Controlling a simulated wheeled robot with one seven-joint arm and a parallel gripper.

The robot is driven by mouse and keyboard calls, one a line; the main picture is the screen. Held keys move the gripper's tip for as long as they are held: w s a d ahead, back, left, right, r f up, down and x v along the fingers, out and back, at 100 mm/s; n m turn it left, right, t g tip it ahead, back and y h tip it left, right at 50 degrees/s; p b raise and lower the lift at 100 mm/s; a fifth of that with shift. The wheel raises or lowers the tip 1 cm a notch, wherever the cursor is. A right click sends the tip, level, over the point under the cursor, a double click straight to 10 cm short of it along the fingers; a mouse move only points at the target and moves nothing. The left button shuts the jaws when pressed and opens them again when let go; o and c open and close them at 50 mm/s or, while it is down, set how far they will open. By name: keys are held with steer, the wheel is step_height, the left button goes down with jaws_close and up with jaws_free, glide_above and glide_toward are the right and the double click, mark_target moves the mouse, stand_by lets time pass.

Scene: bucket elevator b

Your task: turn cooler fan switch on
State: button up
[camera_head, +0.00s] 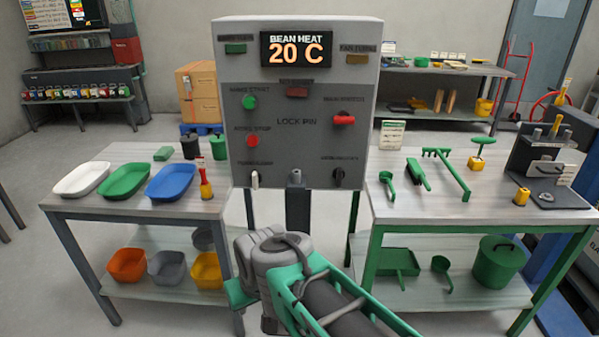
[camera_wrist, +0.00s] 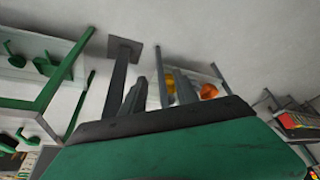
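The grey control panel (camera_head: 297,100) stands upright on a post between two tables in the head view. A small pale toggle switch (camera_head: 254,180) is at its lower left and a dark rotary knob (camera_head: 339,177) at its lower right. Their labels are too blurred to tell surely which is the cooler fan switch. My gripper (camera_wrist: 160,92) shows in the wrist view as grey finger shapes beyond a dark edge. Its opening is unclear. It touches no control that I can see. In the head view my arm is low in front of the panel, and the fingertips are hidden.
The panel also has a green button (camera_head: 250,102), a red button (camera_head: 252,141), a red switch (camera_head: 344,119) and a display reading 20 C (camera_head: 296,50). The left table (camera_head: 120,213) holds trays and the right table (camera_head: 400,212) holds green tools. Both flank the panel closely.

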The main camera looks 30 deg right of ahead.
steer(key=w+d+m+t+h+b, duration=0.2)
steer(key=w+d+t, duration=0.2)
steer(key=w+d, duration=0.75)
steer(key=m+t+h+b, duration=0.3)
steer(key=m+t+h, duration=0.25)
steer(key=h, duration=0.25)
glide_toward(340, 176)
steer(key=shift+n+t, duration=0.45)
steer(key=x, duration=0.5)
steer(key=p+x, duration=0.1)
steer(key=x, duration=0.1)
steer(key=shift+w+d+f, duration=0.25)
steer(key=shift+w+d, duration=0.35)
steer(key=shift+w, duration=0.05)
jaws_close()
